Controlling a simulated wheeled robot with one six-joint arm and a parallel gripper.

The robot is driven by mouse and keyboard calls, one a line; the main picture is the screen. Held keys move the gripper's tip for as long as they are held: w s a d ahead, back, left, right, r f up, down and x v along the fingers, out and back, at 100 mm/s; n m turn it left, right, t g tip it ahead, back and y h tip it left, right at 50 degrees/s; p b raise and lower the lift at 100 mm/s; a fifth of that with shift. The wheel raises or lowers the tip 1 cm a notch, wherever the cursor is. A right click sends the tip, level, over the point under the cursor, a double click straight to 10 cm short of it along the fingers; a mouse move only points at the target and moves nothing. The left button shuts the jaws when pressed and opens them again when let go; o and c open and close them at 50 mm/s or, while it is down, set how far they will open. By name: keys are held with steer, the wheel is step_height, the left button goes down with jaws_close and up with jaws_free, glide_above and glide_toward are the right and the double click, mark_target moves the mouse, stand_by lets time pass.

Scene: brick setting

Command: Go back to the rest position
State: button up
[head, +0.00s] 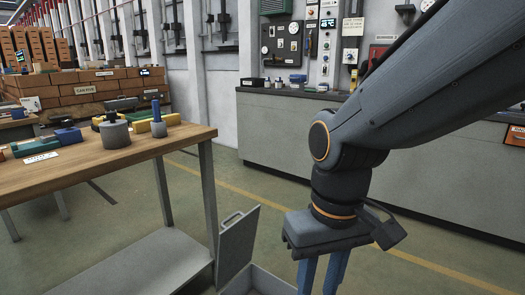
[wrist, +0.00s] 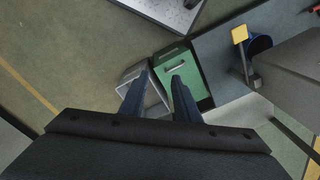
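My gripper (head: 322,280) hangs at the lower right of the head view with its two blue fingers pointing down; the tips are cut off by the frame edge. In the wrist view my gripper (wrist: 156,84) shows its fingers spread apart, with nothing held between them. It is open and empty, above an open grey box on the floor. The box's raised lid with a handle (head: 238,245) shows in the head view, left of my gripper.
A long grey counter (head: 330,140) runs along the back wall. A green panel with a handle (wrist: 184,82) lies below the fingers in the wrist view. Green floor separates table and counter.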

steer(key=d+r+m+p, duration=0.3)
steer(key=d+r+p, duration=0.7)
steer(key=p, duration=1.1)
steer(key=shift+s+d+r+h, duration=0.15)
steer(key=shift+s+r+h, duration=0.15)
steer(key=shift+r, duration=0.55)
steer(key=shift+m, duration=0.3)
